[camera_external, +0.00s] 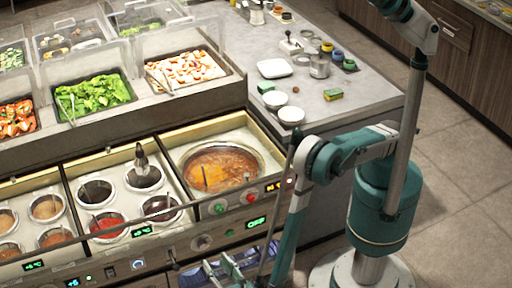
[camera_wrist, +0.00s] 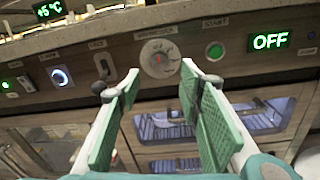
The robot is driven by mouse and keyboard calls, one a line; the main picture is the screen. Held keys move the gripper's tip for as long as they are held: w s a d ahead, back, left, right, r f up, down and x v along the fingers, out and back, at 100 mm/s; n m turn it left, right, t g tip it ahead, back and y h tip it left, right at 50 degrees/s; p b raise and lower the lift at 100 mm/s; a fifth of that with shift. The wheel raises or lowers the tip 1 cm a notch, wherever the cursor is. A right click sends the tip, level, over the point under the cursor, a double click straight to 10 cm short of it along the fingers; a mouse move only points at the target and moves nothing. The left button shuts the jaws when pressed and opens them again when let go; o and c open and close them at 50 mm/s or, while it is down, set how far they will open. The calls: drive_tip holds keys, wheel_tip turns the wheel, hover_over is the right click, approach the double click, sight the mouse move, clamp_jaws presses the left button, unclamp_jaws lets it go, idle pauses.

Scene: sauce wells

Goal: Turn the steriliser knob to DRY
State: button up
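A round pale knob (camera_wrist: 160,58) with a small red mark is on the front panel in the wrist view. The lettering around it is too blurred to read. In the external view the knob (camera_external: 203,242) shows on the counter front. A display (camera_wrist: 270,41) to its right reads OFF, also in the external view (camera_external: 256,222). A green button (camera_wrist: 215,51) sits between knob and display. My gripper (camera_wrist: 158,78) is open and empty, its fingers spread either side of the knob and slightly below it in the picture; no contact shows.
A toggle switch (camera_wrist: 103,64) and a blue-lit button (camera_wrist: 61,77) are left of the knob. Below is a glass-fronted compartment (camera_wrist: 165,127) with racks. Above the panel, the counter holds sauce wells and a large soup pot (camera_external: 218,168).

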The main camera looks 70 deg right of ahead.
sight(204, 247)
drive_tip(key=shift+b+x, duration=0.9)
drive_tip(key=shift+x, duration=3)
drive_tip(key=c, duration=0.9)
